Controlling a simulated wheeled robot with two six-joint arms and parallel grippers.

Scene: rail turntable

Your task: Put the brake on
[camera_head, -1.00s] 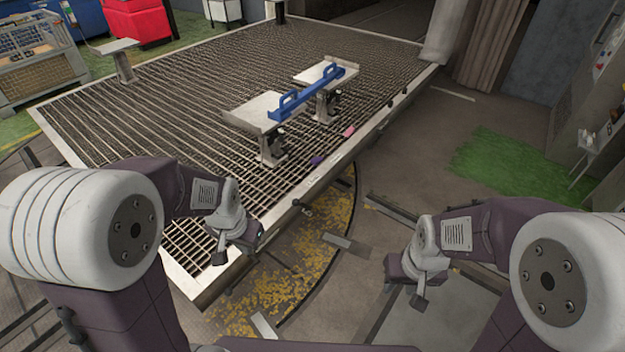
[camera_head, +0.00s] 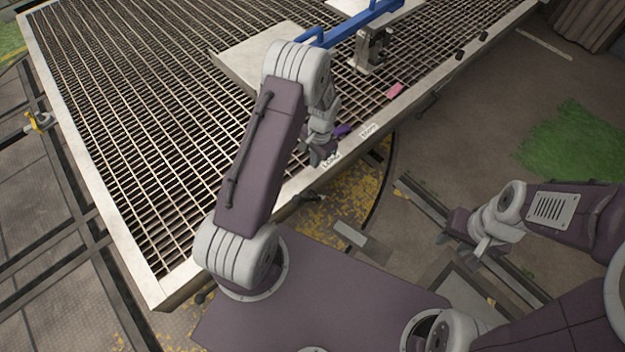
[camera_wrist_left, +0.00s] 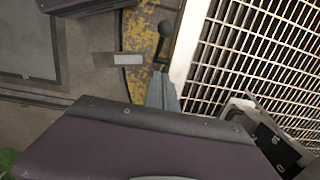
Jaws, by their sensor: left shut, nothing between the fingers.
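A short lever with a dark round knob (camera_head: 313,197) sticks out from the front edge of the grated turntable (camera_head: 165,288). In the left wrist view the knob (camera_wrist_left: 165,28) stands beside the pale rim, above the fingertips in the picture. I cannot tell for certain that this lever is the brake. My left gripper (camera_head: 318,160) is over the table's front rim, shut and empty, slightly beyond the knob in the head view. Its shut fingers (camera_wrist_left: 163,93) also show in the left wrist view, apart from the knob. My right gripper (camera_head: 457,251) hangs over the floor, its jaws unclear.
A blue bar (camera_head: 352,22) rests across metal supports on the grating. A pink tag (camera_head: 396,90) and a purple tag (camera_head: 343,131) lie near the rim. Other dark knobs (camera_head: 460,55) line the edge farther back. Rails (camera_head: 425,200) cross the floor at right.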

